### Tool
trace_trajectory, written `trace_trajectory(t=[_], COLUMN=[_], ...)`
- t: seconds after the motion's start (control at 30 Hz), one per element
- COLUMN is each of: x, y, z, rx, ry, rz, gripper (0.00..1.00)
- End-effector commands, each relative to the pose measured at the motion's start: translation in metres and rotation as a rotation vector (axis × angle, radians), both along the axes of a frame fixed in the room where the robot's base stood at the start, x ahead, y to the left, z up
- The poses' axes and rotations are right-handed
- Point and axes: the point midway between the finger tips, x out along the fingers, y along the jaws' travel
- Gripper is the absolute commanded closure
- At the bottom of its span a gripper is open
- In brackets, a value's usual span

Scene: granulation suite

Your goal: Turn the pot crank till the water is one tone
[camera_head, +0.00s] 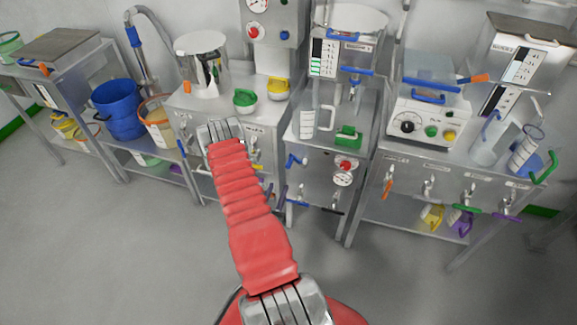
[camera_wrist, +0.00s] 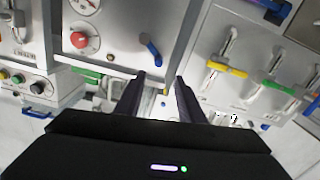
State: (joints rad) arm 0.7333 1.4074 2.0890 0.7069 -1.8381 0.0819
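A shiny steel pot (camera_head: 203,62) stands on the left bench in the head view. I cannot pick out a crank on it for sure, and the water in it is hidden. A clear vessel (camera_head: 352,22) sits on the middle unit, with a blue handle (camera_head: 357,71) below it. My gripper (camera_wrist: 160,78) is open and empty in the wrist view, its two dark fingers apart. It points at the bench fronts, near a blue lever (camera_wrist: 150,49) and a red knob (camera_wrist: 78,40). In the head view my red arm reaches to the left bench and hides the fingers.
A control box (camera_head: 430,115) and a clear jug (camera_head: 490,142) stand on the right bench. Levers with yellow (camera_wrist: 226,69) and green (camera_wrist: 279,91) handles line a panel in the wrist view. The floor (camera_head: 110,245) in front is clear.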

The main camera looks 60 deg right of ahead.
Motion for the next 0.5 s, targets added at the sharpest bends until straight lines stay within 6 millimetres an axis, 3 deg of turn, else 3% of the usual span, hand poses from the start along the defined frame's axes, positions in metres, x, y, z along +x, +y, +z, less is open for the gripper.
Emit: trace_trajectory(t=[0.5], x=[-0.0033], y=[-0.0029], z=[-0.0014], rx=[-0.008], ry=[0.003], rz=[-0.005], gripper=[0.64])
